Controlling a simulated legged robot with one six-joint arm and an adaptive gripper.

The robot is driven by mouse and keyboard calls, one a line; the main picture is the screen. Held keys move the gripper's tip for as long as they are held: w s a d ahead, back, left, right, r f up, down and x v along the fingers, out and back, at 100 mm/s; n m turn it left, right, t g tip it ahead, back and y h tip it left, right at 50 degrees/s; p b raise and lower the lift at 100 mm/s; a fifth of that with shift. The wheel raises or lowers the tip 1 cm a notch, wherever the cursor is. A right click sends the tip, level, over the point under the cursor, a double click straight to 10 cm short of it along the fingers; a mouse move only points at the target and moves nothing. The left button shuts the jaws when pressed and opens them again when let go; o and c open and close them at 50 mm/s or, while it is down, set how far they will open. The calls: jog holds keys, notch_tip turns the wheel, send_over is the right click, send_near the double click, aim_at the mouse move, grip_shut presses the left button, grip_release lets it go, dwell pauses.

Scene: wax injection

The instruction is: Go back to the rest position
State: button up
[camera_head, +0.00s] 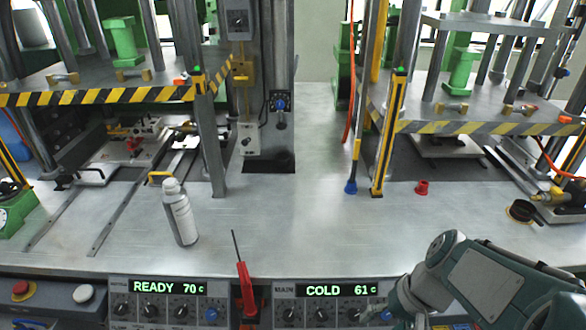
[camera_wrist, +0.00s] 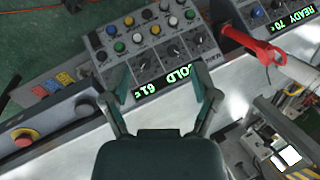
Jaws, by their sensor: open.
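My arm enters the head view at the lower right and bends down to the left, over the front edge of the workbench. My gripper (camera_wrist: 161,72) shows in the wrist view with its two fingers spread apart and nothing between them. It hangs above the control panel with the green "COLD 61" display (camera_wrist: 165,82), which is upside down there. In the head view the same panel (camera_head: 330,290) is partly covered by my wrist. The gripper's fingertips are hard to make out in the head view.
A white bottle (camera_head: 181,215) stands on the bench (camera_head: 300,220) at left. A red-handled tool (camera_head: 246,288) is upright at the front edge, beside the "READY 70" panel (camera_head: 165,288). Presses stand left and right. A small red part (camera_head: 422,188) lies near the right press. The bench middle is clear.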

notch_tip(320, 180, up, 10)
jog(key=s+n+t+h, duration=0.1)
jog(key=n+t+h, duration=0.1)
jog(key=t+h, duration=0.2)
jog(key=shift+s+a+r+n+t, duration=0.2)
jog(key=shift+s+n+t, duration=0.1)
jog(key=shift+t, duration=0.4)
